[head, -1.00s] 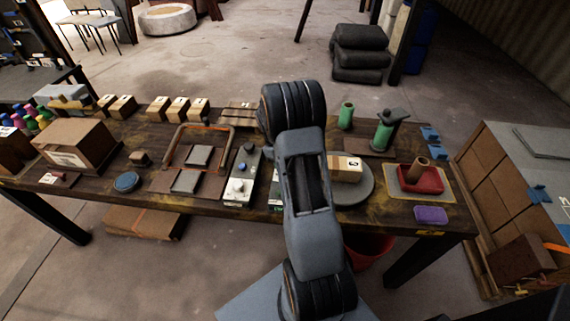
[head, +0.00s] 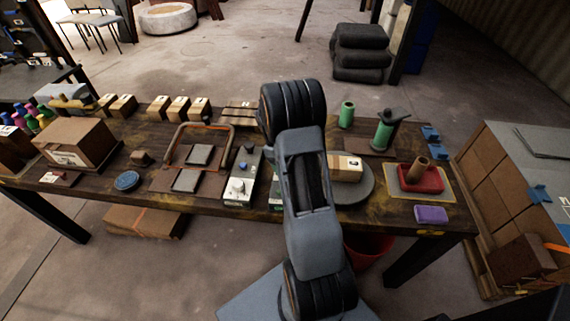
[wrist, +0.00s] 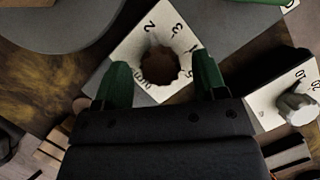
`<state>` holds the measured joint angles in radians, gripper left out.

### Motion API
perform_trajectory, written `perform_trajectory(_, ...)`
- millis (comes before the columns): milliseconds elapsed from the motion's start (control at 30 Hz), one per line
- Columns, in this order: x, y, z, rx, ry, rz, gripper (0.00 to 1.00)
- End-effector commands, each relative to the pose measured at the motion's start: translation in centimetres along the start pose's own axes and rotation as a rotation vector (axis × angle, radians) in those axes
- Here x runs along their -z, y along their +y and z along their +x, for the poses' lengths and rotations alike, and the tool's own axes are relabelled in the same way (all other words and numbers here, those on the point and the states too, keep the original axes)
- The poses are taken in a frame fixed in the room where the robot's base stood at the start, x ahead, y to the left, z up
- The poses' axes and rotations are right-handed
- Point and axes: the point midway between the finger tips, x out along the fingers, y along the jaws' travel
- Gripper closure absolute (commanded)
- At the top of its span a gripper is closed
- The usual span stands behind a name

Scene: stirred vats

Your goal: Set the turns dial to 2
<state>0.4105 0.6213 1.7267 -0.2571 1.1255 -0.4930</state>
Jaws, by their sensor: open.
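In the wrist view a white dial plate (wrist: 196,62) carries the numbers 2, 3 and others around a dark brown round knob (wrist: 160,66). I take this to be the turns dial; its name and the knob's pointer cannot be made out. My gripper (wrist: 161,76) is open, its green fingertips on either side of the knob in the picture, with gaps visible; contact cannot be told. In the head view my arm hides the gripper and most of this dial box.
A second dial plate with a silver knob (wrist: 297,106) and marks 10 and 20 is close on the right in the wrist view. A round grey disc (head: 357,190) with a tan box (head: 345,168) stands right of my arm. A red tray (head: 421,180) lies farther right.

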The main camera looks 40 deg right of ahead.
Motion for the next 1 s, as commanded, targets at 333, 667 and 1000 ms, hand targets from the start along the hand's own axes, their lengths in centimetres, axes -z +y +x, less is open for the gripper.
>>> perform_trajectory(333,0.0,0.0,-2.3,-0.002,0.002,0.000,0.35)
perform_trajectory(667,0.1,0.0,-9.0,-0.002,0.002,-0.001,0.35)
perform_trajectory(1000,0.0,0.0,-13.2,0.000,0.001,0.000,0.35)
